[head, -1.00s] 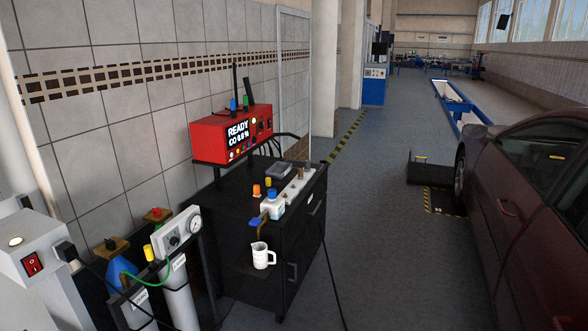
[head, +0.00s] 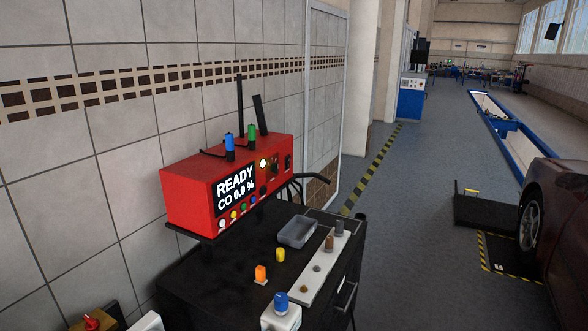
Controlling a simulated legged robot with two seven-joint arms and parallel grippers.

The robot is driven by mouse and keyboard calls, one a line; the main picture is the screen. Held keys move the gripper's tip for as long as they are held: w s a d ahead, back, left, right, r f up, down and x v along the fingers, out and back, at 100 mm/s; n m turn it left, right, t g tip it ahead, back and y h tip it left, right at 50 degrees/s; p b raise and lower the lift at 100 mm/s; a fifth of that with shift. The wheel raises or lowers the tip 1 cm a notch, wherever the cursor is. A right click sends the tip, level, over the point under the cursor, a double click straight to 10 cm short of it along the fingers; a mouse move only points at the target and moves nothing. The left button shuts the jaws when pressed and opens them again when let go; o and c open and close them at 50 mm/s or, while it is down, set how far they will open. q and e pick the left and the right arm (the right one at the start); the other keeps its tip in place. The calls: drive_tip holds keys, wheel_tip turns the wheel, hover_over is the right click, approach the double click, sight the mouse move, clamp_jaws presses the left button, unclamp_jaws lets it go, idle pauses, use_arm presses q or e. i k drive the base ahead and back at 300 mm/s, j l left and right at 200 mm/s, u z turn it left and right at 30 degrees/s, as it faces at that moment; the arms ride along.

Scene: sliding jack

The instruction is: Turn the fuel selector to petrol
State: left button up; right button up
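The red gas analyser (head: 185,195) stands on a black cabinet against the tiled wall. Its display (head: 236,188) reads "READY CO 0.0 %". On the right part of its front panel is a dark rotary knob (head: 273,167), which looks like the fuel selector. Its markings are too small to read, so I cannot tell its setting. A pale round lamp or button (head: 263,163) is left of the knob, and a dark switch (head: 288,163) is right of it. Neither of my grippers is in view.
The black cabinet top (head: 215,262) holds a grey tray (head: 297,231), an orange item (head: 261,274), a yellow-capped item (head: 280,254), a blue-capped white container (head: 281,312) and a pale strip with small plugs. Open floor (head: 420,230) lies right, with a dark red car (head: 565,200) beyond.

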sight(274, 167)
drive_tip(key=i+l+z, duration=0.4)
drive_tip(key=i+z, duration=0.2)
drive_tip(key=i, duration=0.25)
drive_tip(key=i+z, duration=0.3)
drive_tip(key=i, duration=0.15)
